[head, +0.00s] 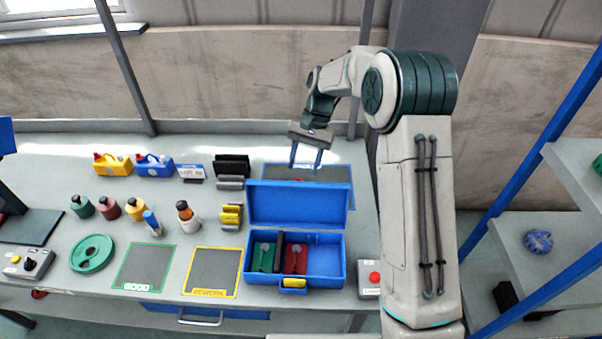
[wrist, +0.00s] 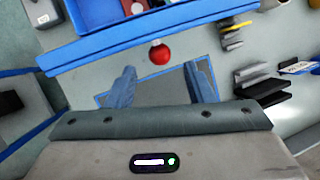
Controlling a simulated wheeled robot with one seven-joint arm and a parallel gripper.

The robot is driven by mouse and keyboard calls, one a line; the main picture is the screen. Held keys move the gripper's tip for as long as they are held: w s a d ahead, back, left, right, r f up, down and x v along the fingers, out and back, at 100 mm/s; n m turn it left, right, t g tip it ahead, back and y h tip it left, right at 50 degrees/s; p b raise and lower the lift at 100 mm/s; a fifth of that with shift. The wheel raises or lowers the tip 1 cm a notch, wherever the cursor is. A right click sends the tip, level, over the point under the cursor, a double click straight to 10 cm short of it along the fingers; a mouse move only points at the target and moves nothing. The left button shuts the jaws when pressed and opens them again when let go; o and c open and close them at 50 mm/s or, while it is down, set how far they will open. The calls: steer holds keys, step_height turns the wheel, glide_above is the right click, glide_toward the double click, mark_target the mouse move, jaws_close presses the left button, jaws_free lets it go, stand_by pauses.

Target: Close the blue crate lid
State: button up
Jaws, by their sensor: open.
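The blue crate (head: 318,282) stands near the front edge of the bench, with a yellow latch on its front. Its lid (head: 297,205) is open and stands up at the back edge. In the wrist view the lid (wrist: 110,42) shows as a long blue strip. Inside the crate are a green part (head: 264,256) and a red part (head: 295,259), with a dark divider between them; the right side looks empty. My gripper (head: 305,172) is open and empty, pointing down behind and above the lid. In the wrist view its fingers (wrist: 160,72) are spread apart.
A red round thing (wrist: 159,53) lies behind the lid, by a blue-edged mat (wrist: 155,92). A box with a red button (head: 371,280) stands right of the crate. Bottles (head: 188,218), yellow parts (head: 231,216) and dark parts (head: 232,168) stand to its left.

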mark_target(298, 201)
steer(key=shift+p+x, duration=0.3)
steer(key=shift+x, duration=1.9)
jaws_close()
